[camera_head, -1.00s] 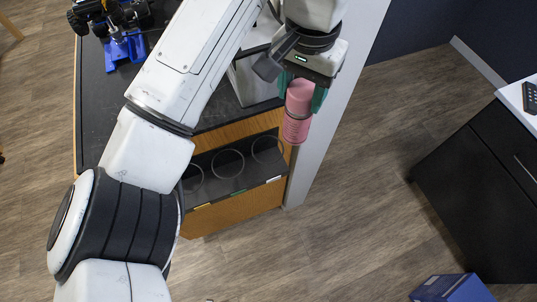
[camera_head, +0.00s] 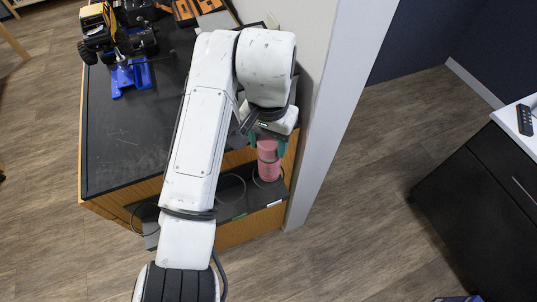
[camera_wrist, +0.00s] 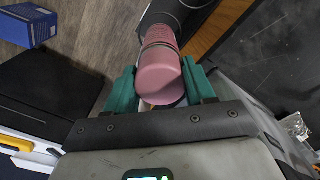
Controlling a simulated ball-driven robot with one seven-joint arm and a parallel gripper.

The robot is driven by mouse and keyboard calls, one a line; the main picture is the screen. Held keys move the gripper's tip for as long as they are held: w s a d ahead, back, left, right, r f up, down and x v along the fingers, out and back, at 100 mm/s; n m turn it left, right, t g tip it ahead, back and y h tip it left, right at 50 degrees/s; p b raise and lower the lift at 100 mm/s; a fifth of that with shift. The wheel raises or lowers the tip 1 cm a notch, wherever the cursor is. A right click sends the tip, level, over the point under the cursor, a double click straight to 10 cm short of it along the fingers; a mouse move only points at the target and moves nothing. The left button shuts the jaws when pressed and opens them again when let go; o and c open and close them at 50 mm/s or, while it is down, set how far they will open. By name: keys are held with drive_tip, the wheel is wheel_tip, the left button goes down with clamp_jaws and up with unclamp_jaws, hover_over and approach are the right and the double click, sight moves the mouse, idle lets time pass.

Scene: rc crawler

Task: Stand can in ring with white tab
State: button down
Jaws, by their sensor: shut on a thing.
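A pink can (camera_head: 268,166) with a darker band hangs upright below my gripper (camera_head: 269,143). My gripper's green fingers are shut on its upper part. The wrist view shows the can (camera_wrist: 161,77) between the fingers, its lower end toward the dark shelf. The can is at the right-hand ring (camera_head: 283,175) of the shelf, whose white tab (camera_head: 275,204) is on the front edge. The ring's line shows beside the can's lower part. I cannot tell whether the can's base touches the shelf.
The middle ring (camera_head: 231,188) with a green tab (camera_head: 239,216) looks empty; my arm partly hides the left ring (camera_head: 145,219). A pale wall end (camera_head: 325,140) stands close on the right. The black worktop (camera_head: 130,140) holds an RC crawler (camera_head: 118,35) on a blue stand (camera_head: 130,76).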

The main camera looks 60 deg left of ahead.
drive_tip(key=shift+f, duration=3.6)
drive_tip(key=c, duration=0.7)
unclamp_jaws()
wheel_tip(320, 180, up, 13)
drive_tip(key=shift+r, duration=0.1)
